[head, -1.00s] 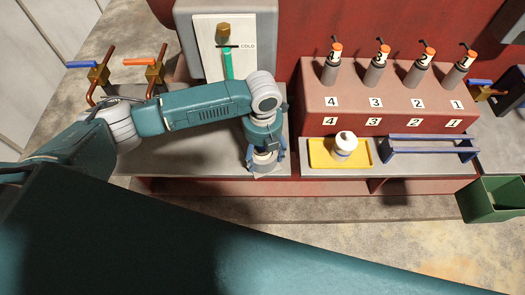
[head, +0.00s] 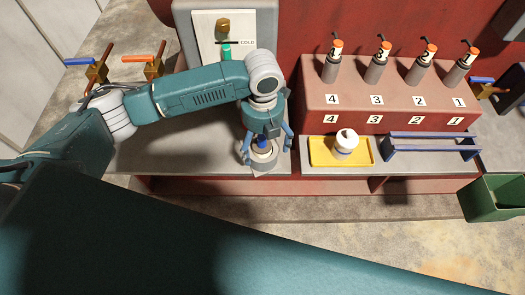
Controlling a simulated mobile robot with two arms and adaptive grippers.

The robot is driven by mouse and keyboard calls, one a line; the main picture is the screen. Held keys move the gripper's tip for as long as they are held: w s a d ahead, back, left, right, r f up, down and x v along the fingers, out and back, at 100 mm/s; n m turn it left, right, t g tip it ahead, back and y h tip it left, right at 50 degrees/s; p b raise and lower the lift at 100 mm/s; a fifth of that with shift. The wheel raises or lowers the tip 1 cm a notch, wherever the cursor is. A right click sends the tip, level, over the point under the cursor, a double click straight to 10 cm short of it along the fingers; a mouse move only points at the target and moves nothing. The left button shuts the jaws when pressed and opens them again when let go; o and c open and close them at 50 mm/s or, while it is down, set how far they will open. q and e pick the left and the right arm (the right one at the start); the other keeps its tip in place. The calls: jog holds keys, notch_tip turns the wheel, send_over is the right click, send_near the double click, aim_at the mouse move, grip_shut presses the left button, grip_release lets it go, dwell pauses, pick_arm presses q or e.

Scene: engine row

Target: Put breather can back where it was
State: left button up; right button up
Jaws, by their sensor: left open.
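A short grey can with a blue top (head: 262,155), which looks like the breather can, stands upright on the grey bench top at its front right edge. My left gripper (head: 264,145) is right above it, pointing down. Its blue fingers are spread apart, one on each side of the can's top. I cannot tell whether a finger still touches it. My right gripper is not in view.
A yellow tray (head: 316,153) with a white round part (head: 345,142) on it lies to the right. Beyond it are a blue rack (head: 430,137) and a green bin (head: 492,203). Several numbered injectors stand in the red block (head: 345,103). Bench space left of the can is clear.

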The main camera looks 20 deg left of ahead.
aim_at(263, 137)
pick_arm(q)
notch_tip(263, 137, up, 6)
jog(key=shift+r+b, duration=0.2)
jog(key=shift+b, duration=0.4)
jog(key=shift+r, duration=0.6)
